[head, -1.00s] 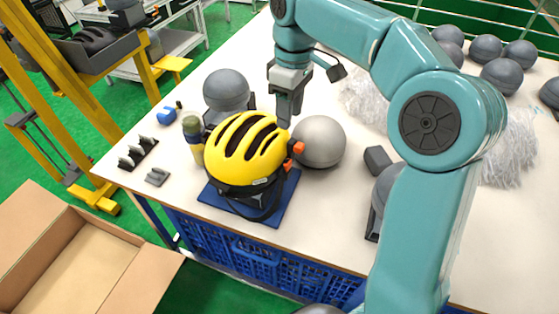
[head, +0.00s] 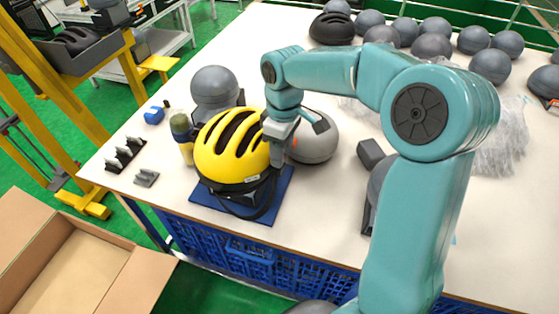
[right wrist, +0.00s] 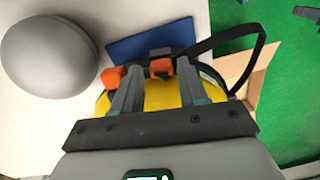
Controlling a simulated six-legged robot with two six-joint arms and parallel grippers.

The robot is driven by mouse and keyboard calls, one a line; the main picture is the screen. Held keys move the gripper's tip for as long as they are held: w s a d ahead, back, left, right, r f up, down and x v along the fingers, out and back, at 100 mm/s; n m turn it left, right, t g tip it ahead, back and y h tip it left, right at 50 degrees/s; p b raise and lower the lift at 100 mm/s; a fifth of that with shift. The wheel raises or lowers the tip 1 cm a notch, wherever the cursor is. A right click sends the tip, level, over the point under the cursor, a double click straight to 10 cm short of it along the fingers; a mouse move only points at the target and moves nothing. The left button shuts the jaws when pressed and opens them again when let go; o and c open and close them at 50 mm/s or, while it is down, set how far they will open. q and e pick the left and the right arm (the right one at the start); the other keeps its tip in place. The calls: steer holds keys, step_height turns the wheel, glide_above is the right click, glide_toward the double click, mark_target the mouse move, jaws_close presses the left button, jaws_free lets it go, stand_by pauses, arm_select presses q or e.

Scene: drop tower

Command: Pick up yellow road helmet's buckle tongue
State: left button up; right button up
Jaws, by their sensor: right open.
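The yellow road helmet (head: 228,142) sits on a stand on a blue base plate (head: 258,209), its dark strap (head: 262,200) hanging at the front. In the right wrist view the helmet (right wrist: 164,96) shows behind my fingers, with two orange pieces at its edge. One orange piece (right wrist: 160,67) lies in the gap between the fingertips; the other (right wrist: 112,75) is outside the left finger. I cannot tell which is the buckle tongue. My right gripper (right wrist: 158,68) is open, pointing down beside the helmet's right side; contact is unclear. My left gripper is out of view.
A grey ball (head: 316,136) stands close right of the gripper, another grey headform (head: 214,88) behind the helmet. A bottle (head: 182,136) is left of the helmet. An open cardboard box (head: 150,272) is on the floor at lower left.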

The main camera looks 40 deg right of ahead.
steer(key=shift+f, duration=0.7)
steer(key=shift+s+a+f, duration=0.1)
steer(key=shift+s+f, duration=0.05)
steer(key=shift+f, duration=0.1)
steer(key=c, duration=0.6)
